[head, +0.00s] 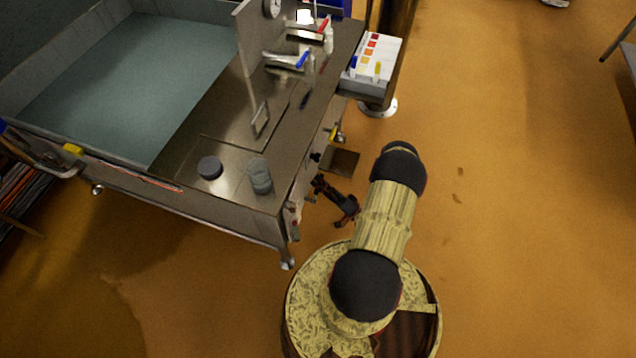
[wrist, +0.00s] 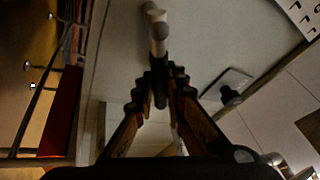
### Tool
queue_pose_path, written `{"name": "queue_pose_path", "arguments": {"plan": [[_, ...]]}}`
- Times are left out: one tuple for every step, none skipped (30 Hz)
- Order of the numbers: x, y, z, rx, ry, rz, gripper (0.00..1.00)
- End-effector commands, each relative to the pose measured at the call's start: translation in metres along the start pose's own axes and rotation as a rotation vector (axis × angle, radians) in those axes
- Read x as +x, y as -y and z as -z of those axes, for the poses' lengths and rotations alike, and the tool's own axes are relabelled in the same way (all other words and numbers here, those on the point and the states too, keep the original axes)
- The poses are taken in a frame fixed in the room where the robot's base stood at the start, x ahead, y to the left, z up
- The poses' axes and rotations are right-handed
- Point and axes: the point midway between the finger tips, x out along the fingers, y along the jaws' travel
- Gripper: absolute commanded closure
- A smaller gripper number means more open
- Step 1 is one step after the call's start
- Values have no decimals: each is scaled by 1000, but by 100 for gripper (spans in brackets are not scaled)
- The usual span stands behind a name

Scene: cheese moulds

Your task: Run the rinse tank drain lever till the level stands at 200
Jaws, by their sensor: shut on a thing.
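The rinse tank (head: 125,75) is at the left in the head view, with blue-grey water in it. My gripper (head: 318,184) is low beside the end panel of the steel counter. In the wrist view my gripper (wrist: 160,88) is shut on a pale rod-like lever (wrist: 156,28), which sticks out beyond the fingertips against a grey panel. It looks like the drain lever, but its label is not seen. A white plate with dark marks (wrist: 303,15), perhaps a level scale, is at the top right of the wrist view; I cannot read a level.
The steel counter (head: 225,135) carries a dark puck (head: 210,167), a glass (head: 260,176) and taps with red and blue handles. A yellow-handled valve (head: 333,133) sticks out of the end panel. A white colour-chart box (head: 374,60) stands beyond.

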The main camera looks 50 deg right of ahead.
Motion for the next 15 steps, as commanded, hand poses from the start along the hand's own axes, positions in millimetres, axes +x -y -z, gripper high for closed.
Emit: {"name": "queue_pose_path", "arguments": {"plan": [[0, 2, 0, -10, 2, 7, 100], [0, 2, 0, -15, 3, 9, 100], [1, 3, 0, -21, 4, 12, 100], [1, 3, 0, -24, 5, 13, 100], [1, 3, 0, -27, 6, 15, 100], [1, 3, 0, -30, 7, 16, 100], [1, 3, 0, -32, 7, 16, 100], [1, 4, 0, -33, 7, 17, 100], [1, 4, 0, -33, 7, 17, 100], [1, 4, 0, -33, 7, 17, 100], [1, 4, 0, -33, 7, 17, 100], [1, 4, 0, -33, 7, 17, 100], [1, 4, 0, -33, 7, 17, 100], [1, 4, 0, -33, 7, 17, 100], [1, 4, 0, -32, 7, 16, 100]]}}
